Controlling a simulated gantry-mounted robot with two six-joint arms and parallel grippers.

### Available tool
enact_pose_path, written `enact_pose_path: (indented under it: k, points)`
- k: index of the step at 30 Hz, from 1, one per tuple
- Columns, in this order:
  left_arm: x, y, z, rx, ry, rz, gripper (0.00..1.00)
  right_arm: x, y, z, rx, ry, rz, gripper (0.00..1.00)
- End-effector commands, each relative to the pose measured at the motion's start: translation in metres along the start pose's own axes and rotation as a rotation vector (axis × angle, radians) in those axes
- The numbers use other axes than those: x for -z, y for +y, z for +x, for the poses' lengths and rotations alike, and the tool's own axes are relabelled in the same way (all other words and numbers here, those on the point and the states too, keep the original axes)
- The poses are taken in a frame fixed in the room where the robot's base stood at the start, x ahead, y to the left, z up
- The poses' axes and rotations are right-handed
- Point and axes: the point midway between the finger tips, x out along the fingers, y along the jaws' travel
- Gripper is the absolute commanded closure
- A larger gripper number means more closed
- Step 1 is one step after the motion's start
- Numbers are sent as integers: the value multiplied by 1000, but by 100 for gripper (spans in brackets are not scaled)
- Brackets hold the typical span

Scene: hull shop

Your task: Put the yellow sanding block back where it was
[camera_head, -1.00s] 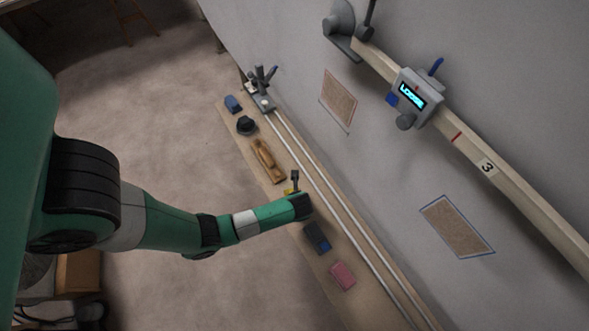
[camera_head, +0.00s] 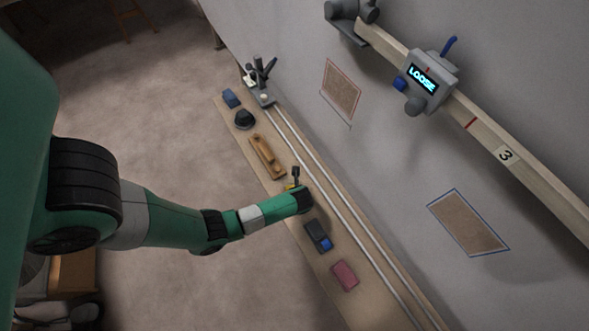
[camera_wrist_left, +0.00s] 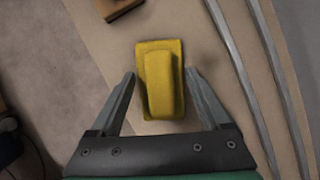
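The yellow sanding block (camera_wrist_left: 160,80) lies on the narrow wooden bench, its raised grip pointing up. In the wrist view my left gripper (camera_wrist_left: 160,76) is open, with one finger on each side of the block and a small gap visible at each side. In the head view my left gripper (camera_head: 293,180) reaches down over the bench, and only a bit of yellow (camera_head: 289,185) shows beside it; the rest of the block is hidden. My right gripper is not in view.
The bench (camera_head: 283,205) also holds a blue block (camera_head: 231,98), a black round tool (camera_head: 244,119), a wooden plane (camera_head: 267,156), a dark-blue tool (camera_head: 318,235) and a pink block (camera_head: 345,275). Two metal rails (camera_head: 330,203) run alongside. A box reading LOOSE (camera_head: 424,78) sits on the batten.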

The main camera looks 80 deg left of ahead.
Motion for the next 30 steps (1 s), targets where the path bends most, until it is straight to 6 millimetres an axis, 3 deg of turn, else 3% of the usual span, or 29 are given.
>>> enact_pose_path:
  k: [3,11,14,24,30]
  points:
    - [0,0,0,0,0,0,0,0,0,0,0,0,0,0]
    - [-2,0,-4,1,0,0,0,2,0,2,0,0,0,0]
    - [-2,0,-18,2,0,2,0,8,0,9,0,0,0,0]
    - [-3,-1,-99,3,-1,3,0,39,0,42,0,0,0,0]
    - [-2,0,-122,1,-1,0,0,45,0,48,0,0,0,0]
